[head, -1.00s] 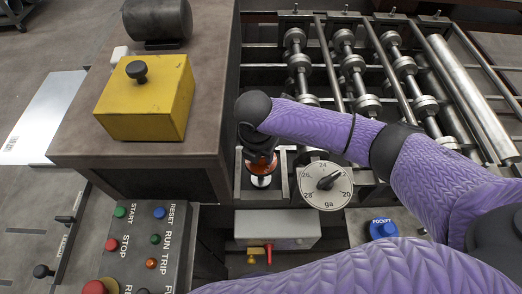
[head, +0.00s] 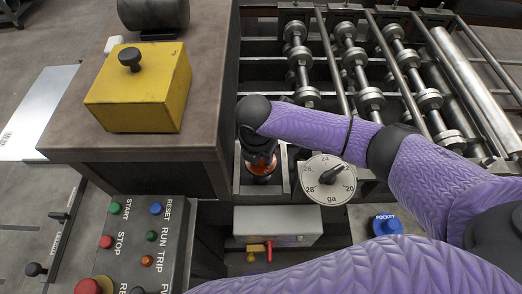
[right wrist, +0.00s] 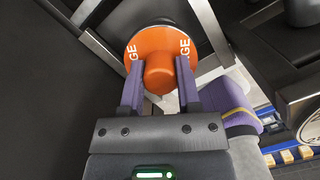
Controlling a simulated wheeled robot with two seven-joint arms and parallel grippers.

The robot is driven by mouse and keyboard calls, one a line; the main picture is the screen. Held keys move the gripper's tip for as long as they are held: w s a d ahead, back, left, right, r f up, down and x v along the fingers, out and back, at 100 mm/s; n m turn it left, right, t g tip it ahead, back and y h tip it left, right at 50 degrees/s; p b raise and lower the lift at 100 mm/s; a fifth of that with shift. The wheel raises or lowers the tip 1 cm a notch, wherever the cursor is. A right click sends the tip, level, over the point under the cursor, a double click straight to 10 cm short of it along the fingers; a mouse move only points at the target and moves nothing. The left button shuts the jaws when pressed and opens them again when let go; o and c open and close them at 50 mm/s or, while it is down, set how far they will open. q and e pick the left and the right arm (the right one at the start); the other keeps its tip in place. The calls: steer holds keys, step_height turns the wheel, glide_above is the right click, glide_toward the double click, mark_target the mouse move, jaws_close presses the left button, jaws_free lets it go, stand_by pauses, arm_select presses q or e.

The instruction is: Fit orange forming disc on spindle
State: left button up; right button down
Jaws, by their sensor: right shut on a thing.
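The orange forming disc (head: 264,166) is in the bay beside the brown machine housing, mostly hidden by my right gripper (head: 259,158) in the head view. In the right wrist view, the orange disc (right wrist: 143,43) has white lettering and a round orange hub. My right gripper (right wrist: 159,75) is shut on that hub, one purple finger on each side. The spindle is hidden under the disc and gripper, so I cannot tell how far the disc sits on it. My left gripper is not in view.
A gauge dial (head: 327,181) stands just right of the bay. A yellow box (head: 140,95) sits on the housing (head: 205,110). A button panel (head: 130,240) is at the lower left. Rows of rollers (head: 370,97) lie at the back right.

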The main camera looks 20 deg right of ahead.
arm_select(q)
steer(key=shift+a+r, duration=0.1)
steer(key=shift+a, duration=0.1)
arm_select(e)
steer(key=shift+f, duration=0.6)
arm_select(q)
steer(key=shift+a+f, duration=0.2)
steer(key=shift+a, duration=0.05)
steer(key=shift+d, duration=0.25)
arm_select(e)
steer(key=shift+r, duration=0.1)
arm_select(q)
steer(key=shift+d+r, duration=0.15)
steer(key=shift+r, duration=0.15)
